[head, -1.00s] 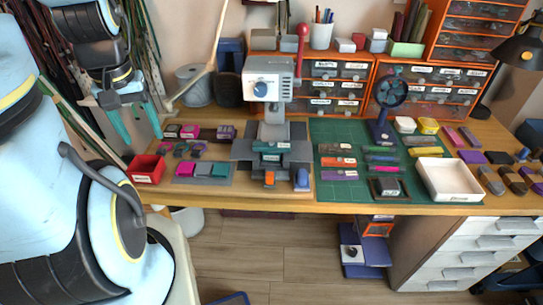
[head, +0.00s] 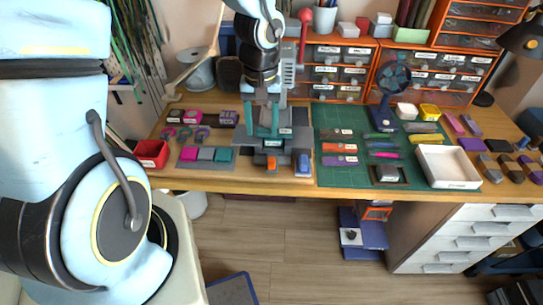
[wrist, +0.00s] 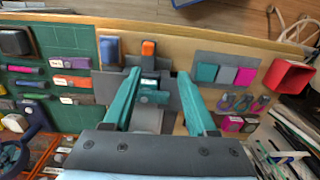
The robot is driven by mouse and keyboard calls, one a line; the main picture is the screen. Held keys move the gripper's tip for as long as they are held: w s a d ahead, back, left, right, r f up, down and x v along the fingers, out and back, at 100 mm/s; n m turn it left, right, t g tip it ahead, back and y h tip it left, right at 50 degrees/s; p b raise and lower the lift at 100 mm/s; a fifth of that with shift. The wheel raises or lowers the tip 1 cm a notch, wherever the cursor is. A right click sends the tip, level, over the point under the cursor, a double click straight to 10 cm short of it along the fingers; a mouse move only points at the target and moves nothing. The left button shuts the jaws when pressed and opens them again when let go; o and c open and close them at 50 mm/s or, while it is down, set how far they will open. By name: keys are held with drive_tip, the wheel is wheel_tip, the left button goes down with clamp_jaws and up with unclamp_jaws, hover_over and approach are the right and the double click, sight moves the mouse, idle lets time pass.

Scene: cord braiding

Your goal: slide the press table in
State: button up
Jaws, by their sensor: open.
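The press table (head: 301,142) is a grey plate at the foot of the grey press (head: 290,72), near the front of the wooden bench. It also shows in the wrist view (wrist: 106,88). A labelled teal block (wrist: 148,84) lies on it, and an orange piece (head: 271,163) is at its front edge, also in the wrist view (wrist: 148,48). My gripper (head: 262,133) is open and empty, pointing down over the table. In the wrist view its teal fingers (wrist: 159,73) are spread on either side of the teal block. Contact cannot be told. My arm hides much of the press.
A blue block (head: 303,163) stands right of the orange piece. A green mat (head: 335,122) with tools and a white tray (head: 448,181) lie right. A grey pad (head: 186,165) with coloured blocks and a red box (head: 151,152) lie left. Orange drawer units stand behind.

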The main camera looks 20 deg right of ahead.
sight(271, 159)
drive_tip(key=shift+s+d+f, duration=0.35)
drive_tip(key=shift+d, duration=0.15)
drive_tip(key=shift+s+d+f, duration=0.3)
drive_tip(key=shift+s+d, duration=0.05)
drive_tip(key=shift+d, duration=0.15)
wheel_tip(271, 159, down, 10)
drive_tip(key=shift+w+f, duration=0.1)
clamp_jaws()
idle(0.4)
